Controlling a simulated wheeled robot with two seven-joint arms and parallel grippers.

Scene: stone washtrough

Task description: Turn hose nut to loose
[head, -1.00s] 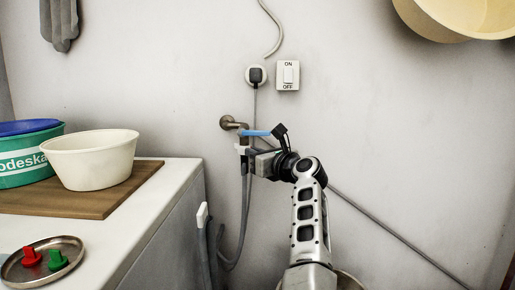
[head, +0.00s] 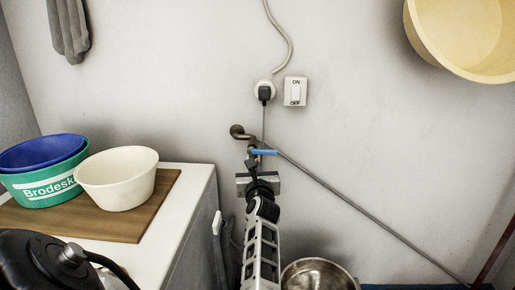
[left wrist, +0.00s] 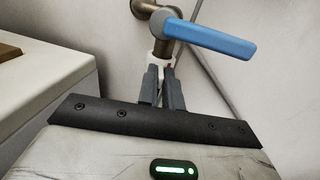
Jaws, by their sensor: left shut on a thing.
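The brass tap (head: 240,132) comes out of the wall, with a blue lever handle (head: 264,152) pointing right. In the left wrist view the blue handle (left wrist: 210,40) lies above and in front of the spout. Below the spout is the white hose nut (left wrist: 160,57) with a small red mark. My left gripper (left wrist: 160,73) is shut on the nut, its two dark fingers close together at it. In the head view the left gripper body hides the nut and the hose's upper end. My right gripper is not in view.
A worktop (head: 190,190) on the left holds a wooden board (head: 135,225), a cream bowl (head: 118,180) and green and blue tubs (head: 45,185). A metal bowl (head: 318,276) is low on the right. A socket plug (head: 264,93) and switch (head: 295,91) are above the tap.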

